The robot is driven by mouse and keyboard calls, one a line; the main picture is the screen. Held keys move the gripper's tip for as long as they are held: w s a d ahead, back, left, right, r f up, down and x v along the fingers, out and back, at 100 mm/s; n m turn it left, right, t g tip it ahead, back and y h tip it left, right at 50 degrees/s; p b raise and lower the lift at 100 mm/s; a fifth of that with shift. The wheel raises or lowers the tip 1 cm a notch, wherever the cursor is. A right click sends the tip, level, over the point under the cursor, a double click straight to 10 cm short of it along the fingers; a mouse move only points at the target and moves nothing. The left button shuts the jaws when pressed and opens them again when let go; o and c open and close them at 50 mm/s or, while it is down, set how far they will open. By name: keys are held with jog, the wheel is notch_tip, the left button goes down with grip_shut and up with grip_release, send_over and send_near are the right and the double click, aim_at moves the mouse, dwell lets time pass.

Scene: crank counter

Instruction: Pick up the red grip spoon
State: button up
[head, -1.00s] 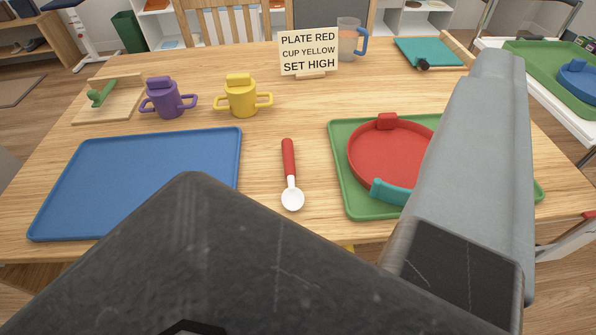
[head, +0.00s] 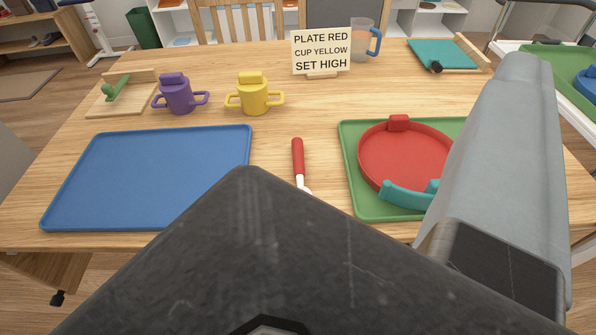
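The red grip spoon (head: 298,156) lies on the wooden table, in the gap between the blue tray and the green tray. Its red handle points to the back of the table. Its white neck shows, but most of the white bowl is hidden behind a dark part of my own body in the foreground. My gripper's fingers do not show, so I cannot see how far they are from the spoon. Nothing is seen touching the spoon's handle.
The blue tray (head: 150,180) is empty. The green tray (head: 358,201) bears a red plate (head: 400,152) and a teal piece (head: 408,194). Behind stand a purple cup (head: 177,95), a yellow cup (head: 254,95), and a sign (head: 321,50). The wood around the spoon's handle is clear.

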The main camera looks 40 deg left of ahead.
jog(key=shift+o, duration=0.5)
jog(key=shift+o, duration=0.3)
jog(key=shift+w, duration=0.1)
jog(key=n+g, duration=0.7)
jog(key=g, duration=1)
send_over(299, 165)
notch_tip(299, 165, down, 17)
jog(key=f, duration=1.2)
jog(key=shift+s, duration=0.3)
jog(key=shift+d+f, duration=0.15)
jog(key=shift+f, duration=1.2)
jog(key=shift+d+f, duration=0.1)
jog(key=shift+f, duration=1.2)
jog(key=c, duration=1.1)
